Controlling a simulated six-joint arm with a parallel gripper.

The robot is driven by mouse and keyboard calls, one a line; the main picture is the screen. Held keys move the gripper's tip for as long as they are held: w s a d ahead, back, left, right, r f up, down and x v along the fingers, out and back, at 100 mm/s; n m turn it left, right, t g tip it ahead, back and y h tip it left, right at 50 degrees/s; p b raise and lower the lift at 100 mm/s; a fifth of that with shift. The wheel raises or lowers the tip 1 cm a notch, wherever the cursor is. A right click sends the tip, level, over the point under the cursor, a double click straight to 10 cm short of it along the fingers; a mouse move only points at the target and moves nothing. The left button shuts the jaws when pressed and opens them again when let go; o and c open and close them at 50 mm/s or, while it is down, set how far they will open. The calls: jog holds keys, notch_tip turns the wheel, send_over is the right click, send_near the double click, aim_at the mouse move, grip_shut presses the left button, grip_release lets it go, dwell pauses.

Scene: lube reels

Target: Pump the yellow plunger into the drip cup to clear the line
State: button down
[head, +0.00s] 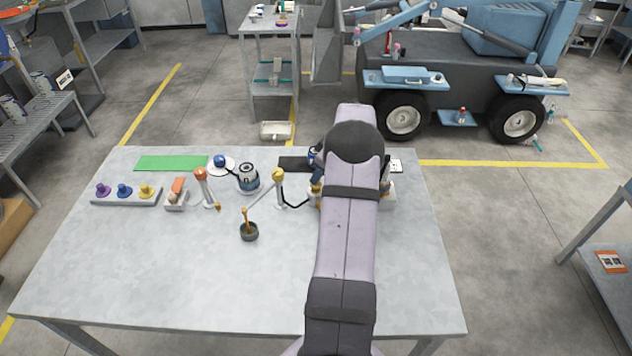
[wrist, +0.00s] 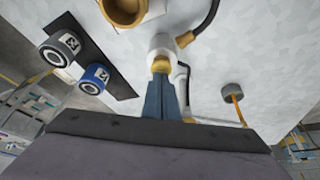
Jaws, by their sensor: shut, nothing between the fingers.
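The yellow plunger (wrist: 161,64) shows in the wrist view as a small yellow cap on a white cylinder. My gripper (wrist: 162,80) is shut and empty, its blue fingers pointing at the plunger with their tips at the cap. I cannot tell whether they touch it. In the head view my arm hides most of the pump and the plunger. The drip cup (head: 249,234) is a small dark grey cup on the table, left of my arm, with an orange nozzle (head: 245,215) over it. The cup also shows in the wrist view (wrist: 231,89).
A yellow-topped post (head: 279,190) with a black hose stands between cup and arm. The front of the table (head: 180,285) is clear.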

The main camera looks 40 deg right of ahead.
jog(key=shift+f, duration=0.35)
jog(key=shift+r, duration=0.2)
notch_tip(320, 180, up, 8)
jog(key=p, duration=0.3)
jog(key=shift+f+p, duration=0.25)
jog(key=shift+p, duration=0.1)
dwell(1.3)
notch_tip(320, 180, up, 2)
jog(key=p, duration=0.3)
jog(key=shift+r, duration=0.1)
